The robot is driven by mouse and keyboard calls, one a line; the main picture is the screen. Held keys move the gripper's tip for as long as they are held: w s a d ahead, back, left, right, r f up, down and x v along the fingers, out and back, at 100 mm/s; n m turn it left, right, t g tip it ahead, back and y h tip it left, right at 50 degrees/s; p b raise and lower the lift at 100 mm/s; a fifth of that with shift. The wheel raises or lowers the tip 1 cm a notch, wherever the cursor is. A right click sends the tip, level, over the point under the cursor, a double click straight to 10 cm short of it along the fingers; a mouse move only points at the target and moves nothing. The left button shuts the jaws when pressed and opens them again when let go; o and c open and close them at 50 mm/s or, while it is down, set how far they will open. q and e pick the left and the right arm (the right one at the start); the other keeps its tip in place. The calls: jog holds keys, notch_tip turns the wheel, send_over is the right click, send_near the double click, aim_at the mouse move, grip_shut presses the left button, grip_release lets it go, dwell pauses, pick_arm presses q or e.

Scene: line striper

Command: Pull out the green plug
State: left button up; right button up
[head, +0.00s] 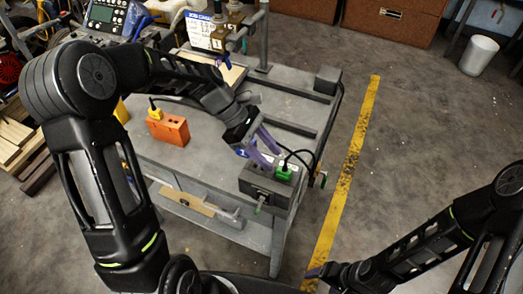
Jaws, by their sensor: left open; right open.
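A green plug (284,174) sits in the top of a dark grey socket box (263,186) near the right front corner of the grey cart. A black cable rises from the plug and curves to the right. My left gripper (266,154) is open, its purple fingers just left of and above the plug. I cannot tell whether a finger touches the plug. My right gripper (314,271) is low at the bottom of the view, over the floor and away from the cart; only part of it shows, and it is open.
An orange box (169,129) with a yellow plug (154,112) stands on the cart (200,160) to the left. A grey post rises at the back. A yellow line (345,180) runs along the floor right of the cart. A white bin (479,55) stands far right. The floor between is clear.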

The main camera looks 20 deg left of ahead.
aim_at(280, 168)
pick_arm(q)
jog(key=shift+b+x, duration=0.95)
jog(key=shift+x, duration=1.7)
jog(key=shift+c, duration=0.4)
grip_shut()
